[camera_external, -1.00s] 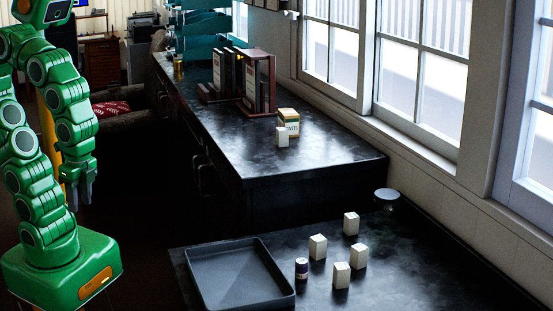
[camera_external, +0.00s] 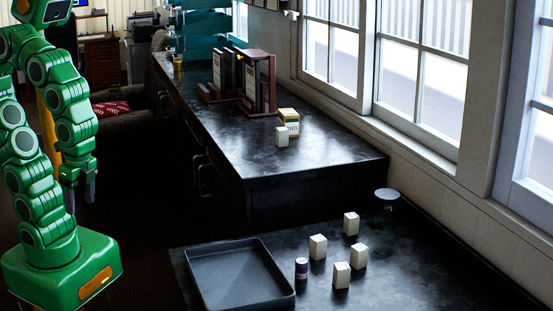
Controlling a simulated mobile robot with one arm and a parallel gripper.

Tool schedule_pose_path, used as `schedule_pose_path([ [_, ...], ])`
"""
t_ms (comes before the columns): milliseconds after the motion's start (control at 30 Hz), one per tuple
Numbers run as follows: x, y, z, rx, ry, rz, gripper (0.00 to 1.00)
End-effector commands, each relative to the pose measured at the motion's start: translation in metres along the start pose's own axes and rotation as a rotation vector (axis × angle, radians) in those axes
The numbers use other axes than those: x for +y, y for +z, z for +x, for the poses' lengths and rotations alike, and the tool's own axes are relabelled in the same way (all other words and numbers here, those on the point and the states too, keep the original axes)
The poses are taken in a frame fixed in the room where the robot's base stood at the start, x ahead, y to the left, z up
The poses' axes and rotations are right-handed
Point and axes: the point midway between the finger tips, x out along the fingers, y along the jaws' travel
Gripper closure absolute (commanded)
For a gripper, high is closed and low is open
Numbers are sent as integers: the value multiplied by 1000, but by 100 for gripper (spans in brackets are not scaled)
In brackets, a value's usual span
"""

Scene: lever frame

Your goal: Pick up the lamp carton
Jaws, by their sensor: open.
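Several small white cartons stand upright in view, and I cannot tell from their faces which is the lamp carton. On the near black counter are a back carton (camera_external: 351,223), a left carton (camera_external: 318,247), a right carton (camera_external: 358,256) and a front carton (camera_external: 342,275). Another white carton (camera_external: 282,137) stands on the far counter in front of a yellow-and-white box (camera_external: 289,121). My gripper (camera_external: 81,199) hangs at the left, pointing down, open and empty. It is well apart from all the cartons, left of both counters.
An empty dark tray (camera_external: 240,243) lies on the near counter (camera_external: 420,280), left of the cartons. A round grey-topped object (camera_external: 387,195) is at the back. Books in a brown holder (camera_external: 258,80) stand on the far counter.

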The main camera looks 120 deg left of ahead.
Motion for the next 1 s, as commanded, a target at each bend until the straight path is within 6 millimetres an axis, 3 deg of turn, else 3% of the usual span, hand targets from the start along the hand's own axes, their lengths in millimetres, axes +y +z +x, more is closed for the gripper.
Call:
schedule_pose_path([
  [367, -1, -8, -4, 0, 1, -11, 34],
  [567, -5, -47, -23, 11, 7, -62, 34],
  [1000, -28, -153, -62, 38, 26, -207, 34],
])
